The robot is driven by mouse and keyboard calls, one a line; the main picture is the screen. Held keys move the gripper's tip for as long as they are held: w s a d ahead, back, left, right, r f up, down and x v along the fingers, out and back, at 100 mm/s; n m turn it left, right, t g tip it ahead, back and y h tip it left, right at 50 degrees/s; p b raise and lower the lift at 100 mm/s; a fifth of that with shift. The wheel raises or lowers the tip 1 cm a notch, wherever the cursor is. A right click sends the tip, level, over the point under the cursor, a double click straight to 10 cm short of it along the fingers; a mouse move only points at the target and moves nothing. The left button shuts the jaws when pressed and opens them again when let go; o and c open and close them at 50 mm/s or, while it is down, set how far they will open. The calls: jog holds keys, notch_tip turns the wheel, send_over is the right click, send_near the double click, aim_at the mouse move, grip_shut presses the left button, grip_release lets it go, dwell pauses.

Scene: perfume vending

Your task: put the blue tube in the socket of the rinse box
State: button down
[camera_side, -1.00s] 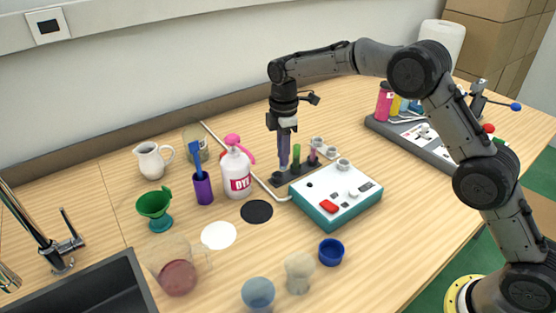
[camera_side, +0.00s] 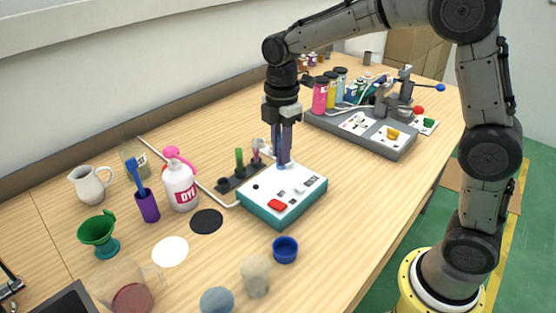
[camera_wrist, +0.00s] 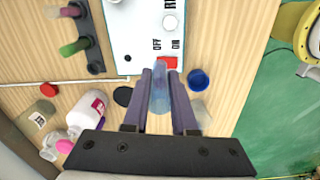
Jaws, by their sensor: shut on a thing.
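My gripper (camera_side: 283,150) is shut on the blue tube (camera_wrist: 160,90), a clear bluish tube standing about upright between the fingers. In the side view the lower end of the tube is over the back part of the rinse box (camera_side: 262,210), a white-topped box with teal sides. The socket is hidden there behind the tube and fingers, so I cannot tell whether the tube is above it or in it. In the wrist view the box top (camera_wrist: 140,35) shows a red switch (camera_wrist: 168,62), a white knob (camera_wrist: 170,22) and OFF/ON lettering.
A dark rack (camera_side: 228,185) with a green and a pink tube stands left of the box. A DYE bottle (camera_side: 181,188), purple cup (camera_side: 147,206) and green funnel (camera_side: 98,232) stand further left. A blue cup (camera_side: 285,249) sits in front. A grey station (camera_side: 395,145) lies behind right.

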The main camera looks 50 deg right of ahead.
jog(key=s+d+r+m, duration=0.1)
jog(key=s+d+r, duration=0.3)
jog(key=s+d, duration=0.35)
jog(key=w+d+f, duration=0.1)
jog(key=w+f, duration=0.2)
jog(key=w, duration=0.1)
jog(key=w+d+f, duration=0.1)
jog(key=w+f, duration=0.2)
jog(key=w, duration=0.2)
jog(key=w+d+f, duration=0.1)
jog(key=w+f, duration=0.2)
jog(key=w, duration=0.2)
jog(key=shift+w+f, duration=0.1)
jog(key=shift+f, duration=0.1)
jog(key=shift+w+d+f, duration=0.1)
jog(key=shift+w+f, duration=0.05)
jog(key=shift+f, duration=0.75)
jog(key=shift+w+f, duration=0.1)
jog(key=shift+f, duration=0.8)
jog(key=shift+f, duration=0.15)
jog(key=c, duration=0.7)
grip_release()
